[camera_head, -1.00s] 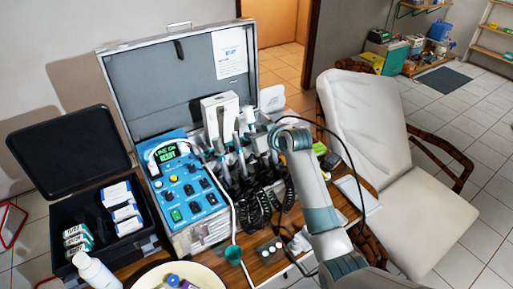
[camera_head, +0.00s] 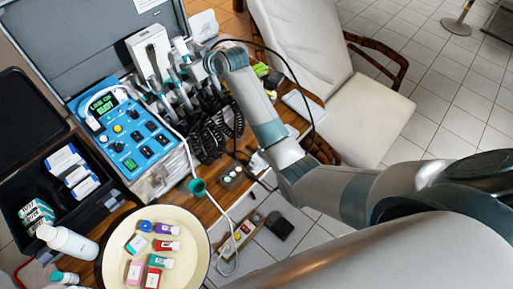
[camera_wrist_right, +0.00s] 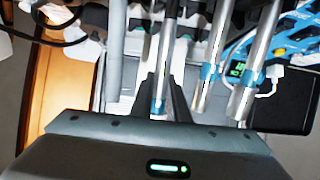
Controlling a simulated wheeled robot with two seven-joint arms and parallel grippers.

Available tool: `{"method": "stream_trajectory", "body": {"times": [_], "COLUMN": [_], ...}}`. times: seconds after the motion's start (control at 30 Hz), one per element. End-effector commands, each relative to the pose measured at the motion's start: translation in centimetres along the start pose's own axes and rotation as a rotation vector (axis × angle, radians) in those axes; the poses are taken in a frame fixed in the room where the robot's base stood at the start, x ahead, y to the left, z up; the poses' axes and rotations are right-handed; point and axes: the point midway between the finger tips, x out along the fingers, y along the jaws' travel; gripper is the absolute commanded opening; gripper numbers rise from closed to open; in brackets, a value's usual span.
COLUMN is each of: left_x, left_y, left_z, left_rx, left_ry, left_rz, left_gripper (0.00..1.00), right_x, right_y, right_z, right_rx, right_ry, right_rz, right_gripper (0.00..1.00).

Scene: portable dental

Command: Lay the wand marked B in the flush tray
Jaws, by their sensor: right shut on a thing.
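My right arm reaches over the open case from the right, and its wrist covers the gripper in the head view. In the right wrist view my right gripper (camera_wrist_right: 165,90) is shut on a silvery wand (camera_wrist_right: 159,105) with a blue band. I cannot read a letter on it. More wands (camera_wrist_right: 208,75) with blue bands stand to the right of it in that view. In the head view several wands (camera_head: 153,62) stand upright in a row beside the blue control panel (camera_head: 125,130). I cannot tell which thing is the flush tray. My left gripper is out of view.
Coiled black hoses (camera_head: 212,138) hang in front of the wands. A green cup (camera_head: 197,187) stands near the case. A black box (camera_head: 15,150) with cartons stands at left. A padded chair (camera_head: 310,50) is behind my arm.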

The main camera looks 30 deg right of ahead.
Motion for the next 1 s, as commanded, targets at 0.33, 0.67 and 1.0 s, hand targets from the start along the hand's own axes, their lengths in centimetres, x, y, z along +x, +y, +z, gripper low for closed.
{"method": "stream_trajectory", "body": {"times": [0.33,0.67,1.0], "left_x": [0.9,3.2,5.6], "left_y": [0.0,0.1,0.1], "left_z": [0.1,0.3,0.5], "left_rx": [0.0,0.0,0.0], "left_ry": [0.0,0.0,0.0], "left_rz": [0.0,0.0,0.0], "left_gripper": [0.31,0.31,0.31], "right_x": [-1.6,-7.7,-16.2], "right_y": [-0.1,-0.2,0.2], "right_z": [-1.2,-4.1,-4.9], "right_rx": [0.003,0.036,0.107], "right_ry": [0.004,0.009,0.008], "right_rz": [0.008,0.066,0.189], "right_gripper": [0.0,0.0,0.0]}}
